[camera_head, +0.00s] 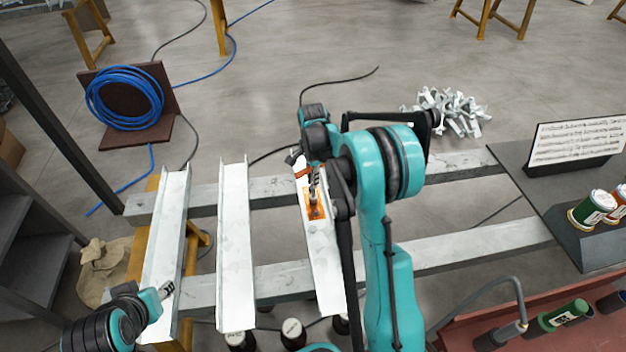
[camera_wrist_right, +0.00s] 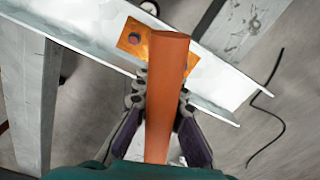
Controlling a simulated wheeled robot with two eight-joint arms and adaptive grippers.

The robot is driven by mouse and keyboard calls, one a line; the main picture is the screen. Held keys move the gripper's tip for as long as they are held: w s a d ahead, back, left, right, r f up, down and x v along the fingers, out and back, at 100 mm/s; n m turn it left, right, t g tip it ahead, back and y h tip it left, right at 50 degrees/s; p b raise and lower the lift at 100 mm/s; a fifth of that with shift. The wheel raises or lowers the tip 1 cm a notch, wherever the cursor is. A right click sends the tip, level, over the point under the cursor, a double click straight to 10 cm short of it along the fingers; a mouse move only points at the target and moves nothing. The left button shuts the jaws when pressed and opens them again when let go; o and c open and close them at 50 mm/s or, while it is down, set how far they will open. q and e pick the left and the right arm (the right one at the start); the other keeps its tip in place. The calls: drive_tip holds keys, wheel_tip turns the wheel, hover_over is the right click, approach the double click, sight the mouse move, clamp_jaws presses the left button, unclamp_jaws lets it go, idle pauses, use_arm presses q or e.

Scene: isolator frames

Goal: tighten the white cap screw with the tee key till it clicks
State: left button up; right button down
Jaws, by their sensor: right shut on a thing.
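My right gripper (camera_wrist_right: 163,88) is shut on an orange-brown bar, apparently the handle of the tee key (camera_wrist_right: 166,95), which fills the middle of the right wrist view. In the head view my right gripper (camera_head: 316,172) is above an orange plate (camera_head: 319,211) on the rightmost white channel. The orange plate (camera_wrist_right: 152,47) also shows behind the handle in the wrist view, with a small dark screw head (camera_wrist_right: 134,38) on it. I cannot make out a white cap screw or whether the key touches a screw. My left gripper (camera_head: 166,290) is at lower left, beside the leftmost channel; its jaws are too small to read.
Three white channels, the leftmost (camera_head: 165,230), lie across two grey beams (camera_head: 440,255). A dark table at right holds a printed sign (camera_head: 578,140) and tins (camera_head: 592,208). Blue hose (camera_head: 124,97) and metal brackets (camera_head: 450,110) lie beyond.

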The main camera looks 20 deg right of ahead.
idle(0.3)
wheel_tip(320, 180, up, 2)
drive_tip(key=shift+r+p, duration=0.1)
drive_tip(key=shift+p, duration=0.65)
